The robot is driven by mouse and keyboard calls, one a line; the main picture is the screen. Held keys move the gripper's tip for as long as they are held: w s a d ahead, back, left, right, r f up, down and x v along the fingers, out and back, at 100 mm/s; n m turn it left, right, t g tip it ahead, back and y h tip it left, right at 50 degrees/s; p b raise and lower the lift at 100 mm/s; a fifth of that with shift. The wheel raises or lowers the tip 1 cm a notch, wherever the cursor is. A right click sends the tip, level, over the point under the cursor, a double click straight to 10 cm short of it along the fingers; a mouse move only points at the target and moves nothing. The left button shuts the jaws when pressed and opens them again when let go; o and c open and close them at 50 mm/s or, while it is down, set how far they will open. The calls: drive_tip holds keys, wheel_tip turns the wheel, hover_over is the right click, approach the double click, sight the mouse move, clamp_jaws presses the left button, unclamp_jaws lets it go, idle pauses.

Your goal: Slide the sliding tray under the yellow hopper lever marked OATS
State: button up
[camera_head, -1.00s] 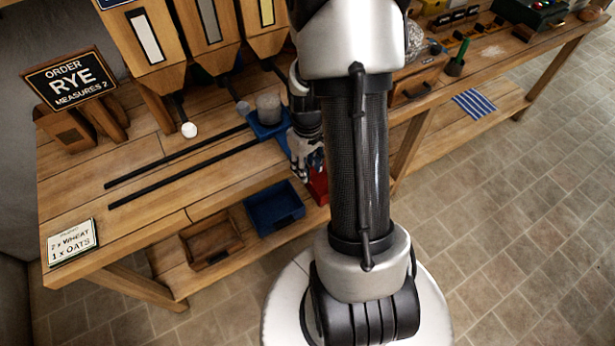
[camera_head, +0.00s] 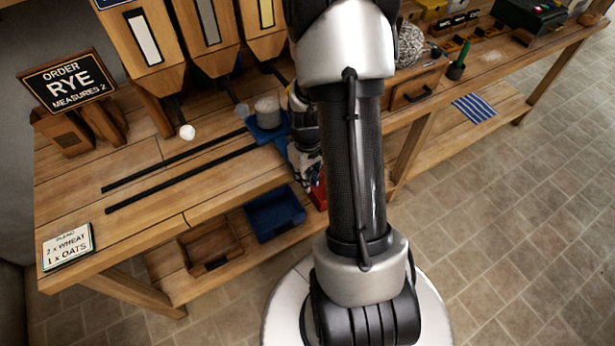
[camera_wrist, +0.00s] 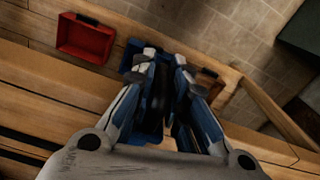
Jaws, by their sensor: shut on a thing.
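The blue sliding tray (camera_head: 256,136) sits at the right end of two dark rails (camera_head: 185,178) on the bench, with a grey cup (camera_head: 267,112) on it. The hopper with the yellow label (camera_head: 267,13) stands behind it, the rightmost visible of three. A small yellow patch beside my arm may be its lever knob; the OATS marking cannot be read. My gripper (camera_head: 308,172) is low at the tray's right front side, partly hidden by my arm. In the wrist view my gripper (camera_wrist: 166,62) has its fingers close together over something dark; the contact is hidden.
A white knob (camera_head: 187,132) and a grey-blue knob (camera_head: 242,111) hang left of the tray. The rails are clear leftward. A brown bin (camera_head: 210,265), a blue bin (camera_head: 276,234) and a red bin (camera_wrist: 85,42) stand on the lower shelf. A drawer box (camera_head: 415,90) is right.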

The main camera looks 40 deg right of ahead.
clamp_jaws()
drive_tip(key=shift+s+d, duration=0.15)
drive_tip(key=shift+d, duration=0.55)
drive_tip(key=o, duration=0.6)
unclamp_jaws()
drive_tip(key=shift+a, duration=0.1)
wheel_tip(320, 180, up, 12)
